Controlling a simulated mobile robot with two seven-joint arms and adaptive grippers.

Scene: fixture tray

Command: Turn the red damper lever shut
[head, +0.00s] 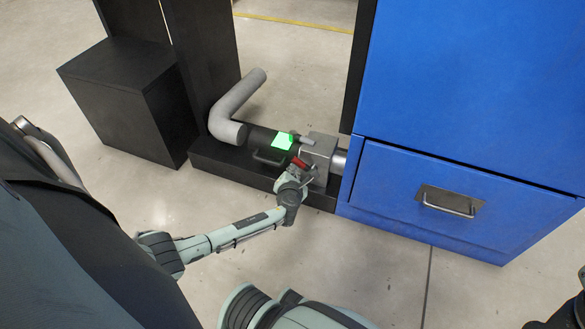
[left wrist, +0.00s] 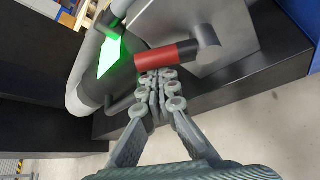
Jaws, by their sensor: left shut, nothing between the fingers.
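The red damper lever (head: 299,163) sits on the front of a grey metal box (head: 319,152) low beside the blue cabinet. In the left wrist view the lever (left wrist: 158,60) has a red grip with a black collar, joined to a grey pivot at its right. It lies nearly level there. My left gripper (left wrist: 157,76) is shut and empty, with its fingertips right at the lower edge of the red grip; I cannot tell whether they touch. In the head view my left gripper (head: 302,178) is just below the lever and partly hides it.
A glowing green panel (head: 283,141) and a black handle (head: 269,158) are left of the box. A grey bent pipe (head: 234,110) stands further left. The blue cabinet (head: 470,150) with a drawer handle (head: 449,204) blocks the right. The floor in front is clear.

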